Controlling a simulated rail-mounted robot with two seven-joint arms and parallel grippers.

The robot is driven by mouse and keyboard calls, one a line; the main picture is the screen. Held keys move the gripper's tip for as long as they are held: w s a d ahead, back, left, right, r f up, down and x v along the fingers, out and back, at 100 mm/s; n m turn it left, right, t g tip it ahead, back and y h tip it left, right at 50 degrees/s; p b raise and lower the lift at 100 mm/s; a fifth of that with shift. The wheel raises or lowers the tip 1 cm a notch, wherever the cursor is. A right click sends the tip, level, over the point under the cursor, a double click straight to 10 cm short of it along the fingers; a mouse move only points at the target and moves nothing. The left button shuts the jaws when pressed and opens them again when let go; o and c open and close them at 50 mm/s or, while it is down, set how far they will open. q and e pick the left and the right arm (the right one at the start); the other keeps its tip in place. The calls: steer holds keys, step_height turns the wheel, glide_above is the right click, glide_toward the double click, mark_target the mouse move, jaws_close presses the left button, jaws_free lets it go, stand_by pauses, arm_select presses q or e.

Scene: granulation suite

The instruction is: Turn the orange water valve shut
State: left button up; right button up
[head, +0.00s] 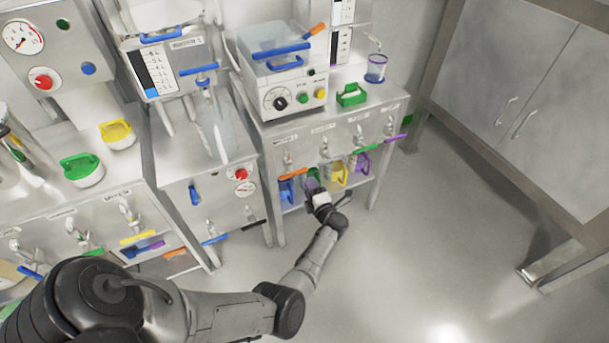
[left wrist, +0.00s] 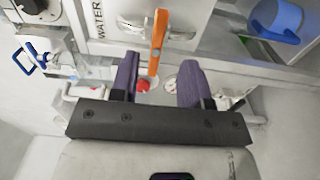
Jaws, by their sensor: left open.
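The orange water valve handle (head: 293,174) is a lever on the front of the right-hand steel bench in the head view. In the left wrist view the orange handle (left wrist: 158,42) stands lengthwise in the picture beside the WATER label. My left gripper (head: 316,190) is close to the bench front, near this handle. In the left wrist view my left gripper (left wrist: 160,78) is open, with its purple fingers apart and the handle's near end showing in the gap between them. I cannot tell whether either finger touches it. My right gripper is not in view.
Blue (head: 286,190) and yellow (head: 338,175) jugs stand in the bench beside the gripper. A green lever (head: 363,150) and a purple lever (head: 398,138) are farther right on its front. A red knob (left wrist: 143,86) shows behind the fingers. Open floor (head: 430,230) lies to the right.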

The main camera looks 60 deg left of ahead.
arm_select(q)
steer(key=shift+s+d+p, duration=0.15)
steer(key=shift+d, duration=0.75)
steer(key=shift+s+d+p, duration=0.1)
steer(key=shift+s+d, duration=0.1)
steer(key=shift+d, duration=0.75)
steer(key=shift+s+d+p, duration=0.15)
steer(key=shift+d, duration=0.75)
